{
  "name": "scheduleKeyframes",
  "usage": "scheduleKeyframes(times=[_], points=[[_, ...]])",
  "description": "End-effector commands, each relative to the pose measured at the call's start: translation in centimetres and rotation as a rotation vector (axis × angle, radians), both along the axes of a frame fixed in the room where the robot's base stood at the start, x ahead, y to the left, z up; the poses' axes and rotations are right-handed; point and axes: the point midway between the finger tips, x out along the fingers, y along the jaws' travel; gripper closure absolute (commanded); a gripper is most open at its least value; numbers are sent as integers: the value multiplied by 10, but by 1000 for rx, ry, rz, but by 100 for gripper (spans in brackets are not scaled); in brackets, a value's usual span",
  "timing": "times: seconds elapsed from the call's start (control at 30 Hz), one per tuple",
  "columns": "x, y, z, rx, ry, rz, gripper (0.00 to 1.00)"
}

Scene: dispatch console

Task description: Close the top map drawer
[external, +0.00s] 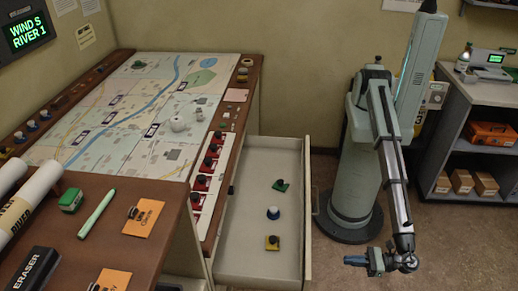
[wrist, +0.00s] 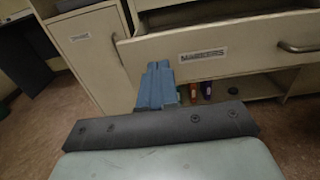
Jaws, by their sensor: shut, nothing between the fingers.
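The open map drawer (external: 255,245) sticks out from the right side of the console, below its top.
The console top bears a map board (external: 125,105), rolled papers (external: 32,205), a green marker (external: 97,212) and orange cards (external: 143,222). A shelf unit (external: 490,90) stands at right. Below the drawer, several small coloured items (wrist: 205,90) stand on a low shelf. The floor around my gripper is clear.

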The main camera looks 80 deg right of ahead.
Motion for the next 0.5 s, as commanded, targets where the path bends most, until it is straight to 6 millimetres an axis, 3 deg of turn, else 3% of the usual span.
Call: scheduleKeyframes(times=[0.5], points=[[88,0,0,-1,1,-2,100]])
